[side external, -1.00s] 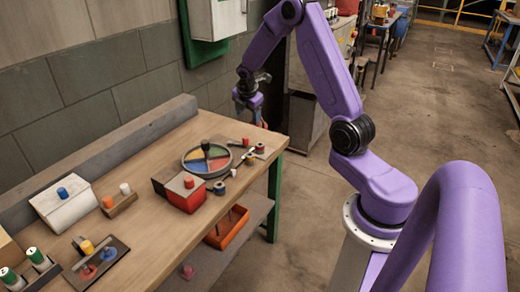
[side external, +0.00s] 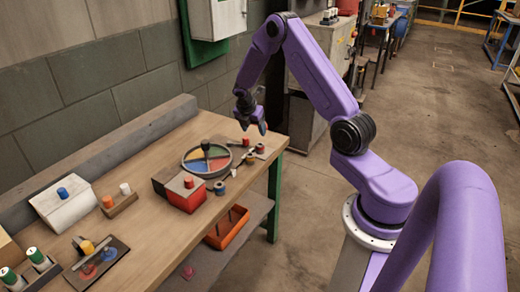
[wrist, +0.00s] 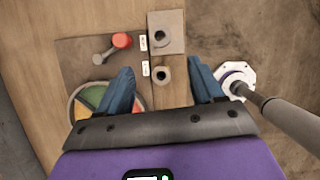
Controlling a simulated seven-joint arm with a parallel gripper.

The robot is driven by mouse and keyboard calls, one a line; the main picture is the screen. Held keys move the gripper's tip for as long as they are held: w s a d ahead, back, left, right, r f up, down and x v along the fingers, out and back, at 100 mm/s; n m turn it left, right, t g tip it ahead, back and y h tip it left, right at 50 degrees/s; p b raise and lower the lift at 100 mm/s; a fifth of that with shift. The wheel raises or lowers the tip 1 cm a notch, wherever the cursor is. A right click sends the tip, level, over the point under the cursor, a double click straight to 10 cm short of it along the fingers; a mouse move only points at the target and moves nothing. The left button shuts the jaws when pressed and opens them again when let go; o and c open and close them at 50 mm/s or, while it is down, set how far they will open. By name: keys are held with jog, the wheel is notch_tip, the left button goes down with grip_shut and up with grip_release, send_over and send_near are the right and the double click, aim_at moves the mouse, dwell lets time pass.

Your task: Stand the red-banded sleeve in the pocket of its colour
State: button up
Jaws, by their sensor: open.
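My gripper (side external: 253,128) is open and empty above the far right end of the table. In the wrist view its blue fingers (wrist: 162,68) spread over the table edge. Two small hollow sleeves show there from above: one on a grey square block (wrist: 178,20), and one (wrist: 163,74) between the fingers, apparently below them. In the side view, small dark and reddish sleeves (side external: 260,148) stand beneath my gripper. I cannot tell for sure which has the red band. A round tray (side external: 186,165) with coloured sectors, red among them, lies left of my gripper; it also shows in the wrist view (wrist: 75,100).
A red-ended piece with a grey handle (wrist: 122,40) lies near the sleeves. White and dark holders with coloured pieces fill the table's near left part.

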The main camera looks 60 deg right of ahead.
aim_at(260, 144)
jog(key=x, duration=0.7)
jog(key=shift+f, duration=0.1)
jog(key=shift+d+x, duration=0.15)
jog(key=shift+x, duration=1.15)
jog(key=shift+d+x, duration=0.15)
jog(key=shift+x, duration=1.15)
jog(key=shift+c, duration=0.4)
jog(key=c, duration=1.2)
